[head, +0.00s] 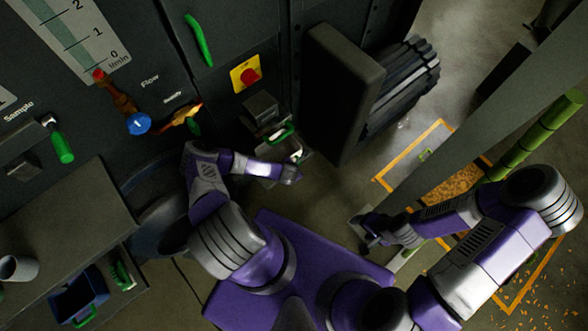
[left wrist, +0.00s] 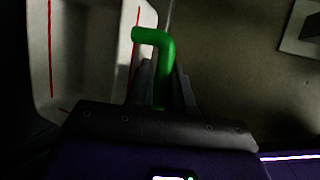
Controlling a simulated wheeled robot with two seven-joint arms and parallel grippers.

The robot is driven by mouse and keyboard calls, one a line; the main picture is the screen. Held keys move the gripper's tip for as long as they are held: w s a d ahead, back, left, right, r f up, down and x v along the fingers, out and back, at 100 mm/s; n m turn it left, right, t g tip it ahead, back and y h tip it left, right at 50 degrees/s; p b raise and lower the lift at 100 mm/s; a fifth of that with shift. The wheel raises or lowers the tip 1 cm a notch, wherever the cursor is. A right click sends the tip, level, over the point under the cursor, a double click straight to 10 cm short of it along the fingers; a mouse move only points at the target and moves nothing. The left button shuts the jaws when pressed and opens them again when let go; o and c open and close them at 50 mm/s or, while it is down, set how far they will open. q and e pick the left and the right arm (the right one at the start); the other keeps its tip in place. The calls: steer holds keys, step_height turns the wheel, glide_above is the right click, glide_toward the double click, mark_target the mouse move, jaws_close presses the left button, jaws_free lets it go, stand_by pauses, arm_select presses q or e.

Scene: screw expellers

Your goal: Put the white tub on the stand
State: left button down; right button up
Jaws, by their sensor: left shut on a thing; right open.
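The white tub (left wrist: 95,60), with red lines on its pale wall, fills the left of the left wrist view. Its green bent handle (left wrist: 160,60) stands between the fingers of my left gripper (left wrist: 163,85), which is shut on it. In the head view, my left gripper (head: 297,168) is near the machine front, and a small part of the white tub (head: 296,153) shows beside a green bar. The rest of the tub is hidden. My right gripper (head: 370,232) is open and empty over the floor. I cannot make out the stand for certain.
A grey block (head: 262,107) juts from the machine below a red button on a yellow plate (head: 246,74). A large dark box (head: 340,85) stands right of it. A blue tub (head: 78,298) and a grey cup (head: 18,268) are at lower left.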

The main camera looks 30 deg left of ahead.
arm_select(q)
steer(key=shift+w+a+f, duration=0.1)
steer(key=shift+a+f, duration=0.1)
steer(key=shift+f, duration=0.15)
steer(key=shift+r, duration=0.15)
arm_select(e)
steer(key=shift+f, duration=0.4)
arm_select(q)
steer(key=c, duration=1)
jaws_free()
